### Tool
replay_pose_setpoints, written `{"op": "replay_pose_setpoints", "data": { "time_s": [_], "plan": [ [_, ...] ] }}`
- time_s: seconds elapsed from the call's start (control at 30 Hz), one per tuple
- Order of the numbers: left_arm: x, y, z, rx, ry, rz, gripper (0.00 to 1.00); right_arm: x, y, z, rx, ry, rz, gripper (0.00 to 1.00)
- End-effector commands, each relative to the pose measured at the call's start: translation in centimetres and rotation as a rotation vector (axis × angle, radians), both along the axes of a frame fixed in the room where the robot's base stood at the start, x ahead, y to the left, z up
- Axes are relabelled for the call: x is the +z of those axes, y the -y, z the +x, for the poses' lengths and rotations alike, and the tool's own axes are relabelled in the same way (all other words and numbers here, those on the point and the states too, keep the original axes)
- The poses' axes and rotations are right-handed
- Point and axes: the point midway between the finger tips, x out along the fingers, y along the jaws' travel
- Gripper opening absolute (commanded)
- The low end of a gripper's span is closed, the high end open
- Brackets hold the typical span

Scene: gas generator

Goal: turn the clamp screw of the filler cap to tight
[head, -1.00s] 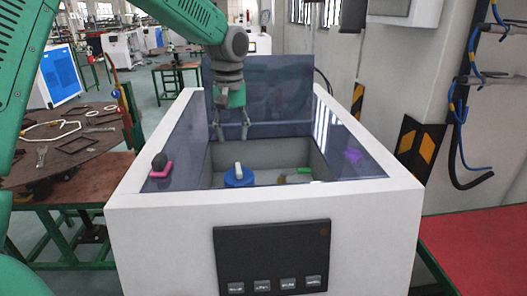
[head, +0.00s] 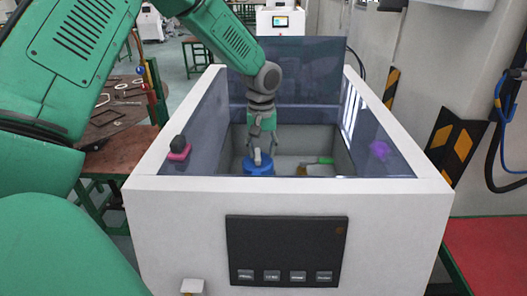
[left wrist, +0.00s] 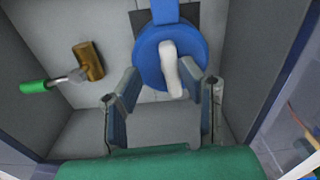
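The blue filler cap (head: 259,169) sits low inside the white generator housing. In the left wrist view the cap (left wrist: 145,65) is a round blue disc with a blue bar at its far side. A pale grey-white handle (left wrist: 171,68), seemingly its clamp screw, stands on the cap and tilts toward the camera. My left gripper (head: 262,142) points down over the cap. In the left wrist view its fingers (left wrist: 160,72) are apart, on either side of the handle's near end, with gaps visible; contact cannot be told. My right gripper is not in view.
Inside the housing, a brass valve (left wrist: 89,61) with a green handle (left wrist: 33,86) lies beside the cap. Dark walls (head: 206,132) enclose the opening. A pink-and-black knob (head: 178,153) is on the left rim, and a purple part (head: 379,150) on the right. A panel (head: 285,249) faces front.

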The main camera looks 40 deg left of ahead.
Motion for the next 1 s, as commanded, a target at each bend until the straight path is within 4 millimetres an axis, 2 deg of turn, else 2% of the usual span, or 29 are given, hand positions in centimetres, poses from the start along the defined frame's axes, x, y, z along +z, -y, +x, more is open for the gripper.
{"op": "replay_pose_setpoints", "data": {
  "time_s": [0.13,0.4,0.43,0.5,0.53,1.0],
  "plan": [
    [-1.2,-0.4,0.0,0.002,-0.002,-0.004,0.34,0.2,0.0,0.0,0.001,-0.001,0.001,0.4],
    [-1.1,0.4,0.2,0.002,-0.001,0.004,0.34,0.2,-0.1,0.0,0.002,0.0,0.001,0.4],
    [-1.0,0.5,0.2,0.001,-0.002,0.005,0.32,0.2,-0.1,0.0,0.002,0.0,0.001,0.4],
    [-0.9,0.8,0.2,0.0,-0.001,0.008,0.07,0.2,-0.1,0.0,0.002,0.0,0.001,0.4],
    [-0.9,0.8,0.2,0.0,-0.001,0.008,0.0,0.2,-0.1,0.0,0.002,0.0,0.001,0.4],
    [-0.9,0.7,0.0,-0.002,0.0,0.0,0.0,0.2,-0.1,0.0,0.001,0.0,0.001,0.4]
  ]
}}
